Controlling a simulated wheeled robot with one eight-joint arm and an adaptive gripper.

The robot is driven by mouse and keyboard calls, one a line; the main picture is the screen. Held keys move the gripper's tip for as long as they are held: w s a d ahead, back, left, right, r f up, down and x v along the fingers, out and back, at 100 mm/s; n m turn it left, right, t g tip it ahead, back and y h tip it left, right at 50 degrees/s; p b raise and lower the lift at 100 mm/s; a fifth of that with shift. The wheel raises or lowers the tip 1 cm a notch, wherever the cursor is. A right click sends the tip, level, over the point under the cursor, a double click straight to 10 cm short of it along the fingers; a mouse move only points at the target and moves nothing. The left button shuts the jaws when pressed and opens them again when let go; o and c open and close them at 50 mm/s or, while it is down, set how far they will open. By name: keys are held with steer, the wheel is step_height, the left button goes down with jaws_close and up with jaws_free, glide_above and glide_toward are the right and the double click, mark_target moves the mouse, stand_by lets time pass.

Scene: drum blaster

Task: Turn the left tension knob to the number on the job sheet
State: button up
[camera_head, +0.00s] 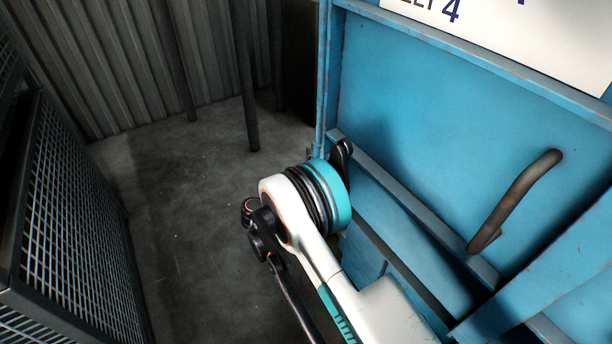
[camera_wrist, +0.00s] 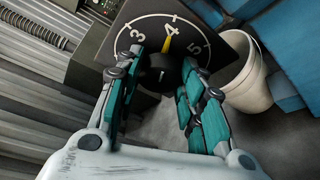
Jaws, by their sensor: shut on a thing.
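The left tension knob (camera_wrist: 159,74) is a dark knob with a yellow pointer, low on a black dial plate (camera_wrist: 128,22) in the wrist view. White numbers 3, 4 and 5 show on the dial's arc. The pointer points at about 4. My gripper (camera_wrist: 162,60) has its two teal fingers on either side of the knob and is shut on it. The fingers and shadow hide part of the knob. In the head view the knob is hidden. A white job sheet (camera_head: 540,25) shows at the upper right, cut off; a line ending in "LET 4" is readable.
A blue machine panel (camera_head: 430,110) with a brown curved handle (camera_head: 515,200) stands right of my arm. A mesh cage (camera_head: 70,210) stands at the left. Bare floor (camera_head: 190,230) lies between. A white bucket (camera_wrist: 248,85) stands beyond the dial in the wrist view.

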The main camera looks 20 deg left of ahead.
steer(key=o, duration=1.1)
steer(key=shift+c, duration=0.2)
steer(key=v, duration=1.2)
steer(key=shift+s, duration=0.1)
